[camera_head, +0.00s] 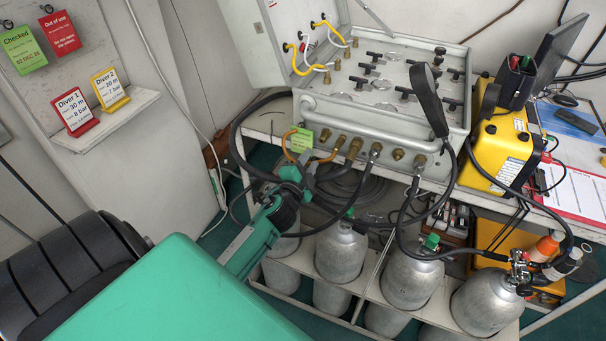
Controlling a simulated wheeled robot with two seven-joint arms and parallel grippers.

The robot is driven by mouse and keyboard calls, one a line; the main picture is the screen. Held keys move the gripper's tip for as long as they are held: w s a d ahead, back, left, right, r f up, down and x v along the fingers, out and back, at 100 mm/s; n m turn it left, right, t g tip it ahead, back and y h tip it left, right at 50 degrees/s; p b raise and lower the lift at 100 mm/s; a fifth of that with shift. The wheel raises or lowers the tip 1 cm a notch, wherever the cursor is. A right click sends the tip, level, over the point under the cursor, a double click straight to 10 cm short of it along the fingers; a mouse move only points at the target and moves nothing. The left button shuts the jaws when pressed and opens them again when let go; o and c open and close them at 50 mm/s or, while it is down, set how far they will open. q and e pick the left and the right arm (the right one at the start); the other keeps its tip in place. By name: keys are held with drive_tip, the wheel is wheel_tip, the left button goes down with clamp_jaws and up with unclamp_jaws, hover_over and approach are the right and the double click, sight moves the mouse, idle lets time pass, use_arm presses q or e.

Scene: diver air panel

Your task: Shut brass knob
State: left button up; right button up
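The grey air panel (384,118) stands open on a white bench. My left gripper (299,177), on my green arm, is below the panel's front left corner, close to a green tag (302,139) on an orange loop. Its fingertips are small and partly overlap the hoses, so its opening is unclear. My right gripper is out of view.
Black hoses (448,185) loop from the front fittings. Grey cylinders (341,252) stand under the bench. A yellow case (500,150) and a red clipboard (575,190) are at the right. Signs (75,110) stand on a left wall shelf.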

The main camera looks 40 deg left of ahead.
use_arm(q)
drive_tip(key=v, duration=0.4)
drive_tip(key=shift+s+b, duration=0.15)
drive_tip(key=shift+b, duration=0.15)
drive_tip(key=s+d+f+n+g+h, duration=0.1)
drive_tip(key=s+f+g, duration=0.1)
drive_tip(key=f, duration=1)
drive_tip(key=s+d+f+n+g+h, duration=0.1)
drive_tip(key=s+d+f+g, duration=0.15)
drive_tip(key=f, duration=0.95)
drive_tip(key=s+d+f+n+g+h, duration=0.1)
drive_tip(key=s+d+f+g, duration=0.1)
drive_tip(key=s+f, duration=0.45)
drive_tip(key=s+d+f+n+g, duration=0.1)
drive_tip(key=s+f+g, duration=0.15)
drive_tip(key=f, duration=0.65)
drive_tip(key=s+d+f+n+g, duration=0.1)
drive_tip(key=s+d+f+g, duration=0.1)
drive_tip(key=s+f, duration=0.4)
drive_tip(key=s+d+f+n+g+h, duration=0.1)
drive_tip(key=s+f, duration=0.6)
drive_tip(key=s, duration=1)
drive_tip(key=s+d+f+n+g, duration=0.1)
drive_tip(key=s+d+f+g, duration=0.2)
drive_tip(key=s+f, duration=0.3)
drive_tip(key=s+g, duration=0.1)
drive_tip(key=s, duration=0.4)
drive_tip(key=shift+s+d+f+n+g+p, duration=0.2)
drive_tip(key=shift+f+n+g+p, duration=0.1)
